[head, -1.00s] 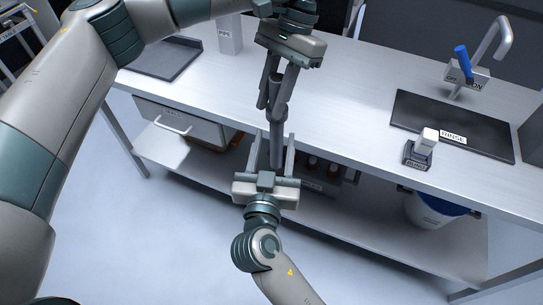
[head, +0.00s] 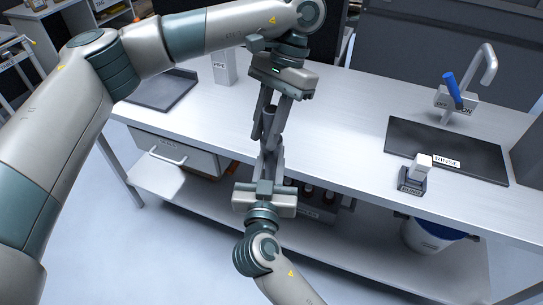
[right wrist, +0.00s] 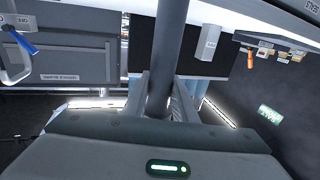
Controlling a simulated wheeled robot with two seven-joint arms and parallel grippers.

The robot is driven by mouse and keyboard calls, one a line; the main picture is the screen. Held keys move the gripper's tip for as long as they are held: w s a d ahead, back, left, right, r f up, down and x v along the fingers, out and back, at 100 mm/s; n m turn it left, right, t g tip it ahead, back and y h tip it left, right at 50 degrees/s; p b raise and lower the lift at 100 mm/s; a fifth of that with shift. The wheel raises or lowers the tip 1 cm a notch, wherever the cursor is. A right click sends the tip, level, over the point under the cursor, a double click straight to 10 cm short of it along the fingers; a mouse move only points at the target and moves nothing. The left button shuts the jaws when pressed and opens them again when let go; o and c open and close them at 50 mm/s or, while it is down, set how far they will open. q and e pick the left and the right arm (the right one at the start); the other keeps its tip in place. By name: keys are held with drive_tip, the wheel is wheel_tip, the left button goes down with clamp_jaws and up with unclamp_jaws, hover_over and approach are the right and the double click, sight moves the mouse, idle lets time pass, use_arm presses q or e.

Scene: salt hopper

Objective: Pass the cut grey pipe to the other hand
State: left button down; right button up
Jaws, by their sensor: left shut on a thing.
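The cut grey pipe (head: 268,122) is a dark grey tube, held roughly upright above the front edge of the bench. My left gripper (head: 274,100) points down from above and is shut on the pipe's upper part. My right gripper (head: 270,165) reaches up from below, with its fingers on either side of the pipe's lower part. In the right wrist view the pipe (right wrist: 163,80) runs between the right fingers (right wrist: 162,103). They lie close to it, but I cannot tell whether both touch it.
A white bench (head: 335,130) spans the view. On it are a dark mat (head: 160,90) and a light box (head: 223,68) at the left, and a block on a dark stand (head: 413,181), a rinse basin (head: 445,150) and a tap (head: 486,70) at the right. A bin (head: 428,236) stands below.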

use_arm(q)
drive_tip(key=c, duration=1.4)
unclamp_jaws()
drive_tip(key=shift+o, duration=0.2)
drive_tip(key=v, duration=1.2)
